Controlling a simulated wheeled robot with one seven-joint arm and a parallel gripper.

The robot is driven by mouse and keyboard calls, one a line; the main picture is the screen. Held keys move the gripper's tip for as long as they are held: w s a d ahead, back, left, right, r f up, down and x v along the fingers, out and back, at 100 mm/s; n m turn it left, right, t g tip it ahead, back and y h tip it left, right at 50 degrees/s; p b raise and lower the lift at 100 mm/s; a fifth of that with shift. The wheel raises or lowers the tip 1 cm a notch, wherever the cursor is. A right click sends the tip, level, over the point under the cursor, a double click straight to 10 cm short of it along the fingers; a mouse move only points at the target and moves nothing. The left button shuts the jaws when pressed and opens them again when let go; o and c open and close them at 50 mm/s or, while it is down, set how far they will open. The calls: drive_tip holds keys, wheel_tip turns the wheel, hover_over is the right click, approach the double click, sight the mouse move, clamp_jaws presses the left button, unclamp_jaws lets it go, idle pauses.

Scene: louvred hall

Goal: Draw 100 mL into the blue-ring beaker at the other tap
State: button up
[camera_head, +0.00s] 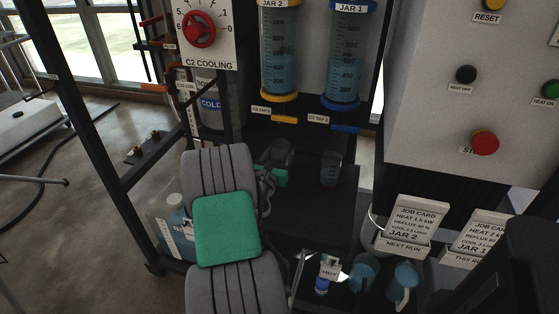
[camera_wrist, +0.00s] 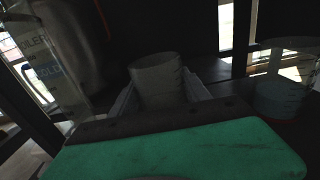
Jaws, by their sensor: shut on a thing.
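My gripper (camera_head: 276,172) is shut on a dark, clear-walled beaker (camera_head: 281,151), upright on or just above the dark shelf under the jars. In the wrist view this beaker (camera_wrist: 158,80) stands between the two fingers; I cannot make out a ring colour or any liquid in it. A second beaker (camera_head: 331,168), with bluish contents, stands to its right, below JAR 1; it also shows at the right of the wrist view (camera_wrist: 279,97). JAR 2 (camera_head: 279,60) has a yellow base and yellow tap handle (camera_head: 284,119). JAR 1 (camera_head: 347,60) has a blue base and blue tap handle (camera_head: 345,129).
A control panel (camera_head: 470,100) with buttons stands at the right. Job cards (camera_head: 411,225) and blue vessels (camera_head: 363,272) sit at the lower right near a HOT label (camera_head: 330,269). A frame post (camera_head: 90,130) and a COLD vessel (camera_head: 212,107) are at the left.

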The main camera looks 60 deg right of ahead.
drive_tip(key=shift+f, duration=0.7)
drive_tip(key=shift+r, duration=0.15)
drive_tip(key=o, duration=1.4)
drive_tip(key=shift+a, duration=0.25)
drive_tip(key=a, duration=0.3)
drive_tip(key=s+a, duration=0.1)
drive_tip(key=a, duration=0.7)
drive_tip(key=shift+s+a, duration=0.25)
drive_tip(key=shift+s, duration=0.15)
